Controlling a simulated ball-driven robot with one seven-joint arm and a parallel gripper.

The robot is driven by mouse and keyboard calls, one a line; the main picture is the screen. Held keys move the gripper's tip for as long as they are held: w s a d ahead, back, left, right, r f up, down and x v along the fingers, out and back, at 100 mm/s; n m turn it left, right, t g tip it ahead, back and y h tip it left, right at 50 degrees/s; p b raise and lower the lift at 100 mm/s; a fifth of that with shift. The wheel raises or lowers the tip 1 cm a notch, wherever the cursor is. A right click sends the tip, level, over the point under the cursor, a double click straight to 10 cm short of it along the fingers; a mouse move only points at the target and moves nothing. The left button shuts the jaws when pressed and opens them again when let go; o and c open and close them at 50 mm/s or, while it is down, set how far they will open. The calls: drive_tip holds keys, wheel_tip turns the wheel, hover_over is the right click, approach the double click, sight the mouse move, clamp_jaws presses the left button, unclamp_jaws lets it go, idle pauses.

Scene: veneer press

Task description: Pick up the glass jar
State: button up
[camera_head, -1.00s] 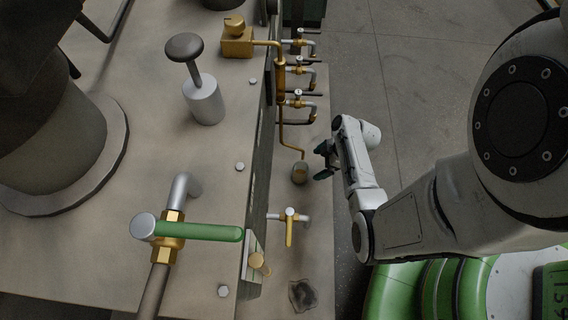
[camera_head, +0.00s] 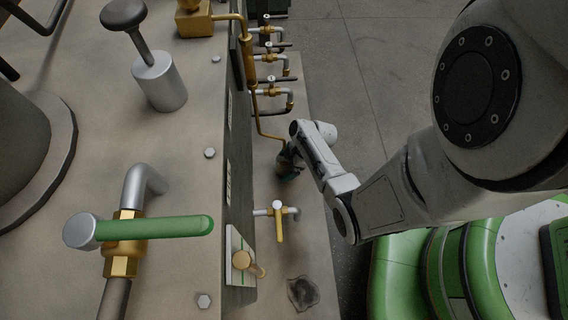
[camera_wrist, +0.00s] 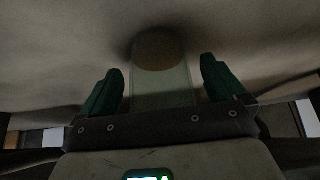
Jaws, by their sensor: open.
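The glass jar (camera_wrist: 160,85) shows in the wrist view as a pale, see-through shape with a tan round patch at its far end. It stands between the two green fingers of my gripper (camera_wrist: 160,88). The fingers are apart, with a visible gap on each side of the jar. In the head view my gripper (camera_head: 288,170) is low over the ledge beside the press, below the end of a thin brass pipe. The jar is hidden there behind my gripper and wrist.
Several brass taps line the press wall farther back. A thin brass pipe (camera_head: 255,115) comes down close to my gripper.

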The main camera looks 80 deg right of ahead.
drive_tip(key=shift+c, duration=0.2)
drive_tip(key=c, duration=1.2)
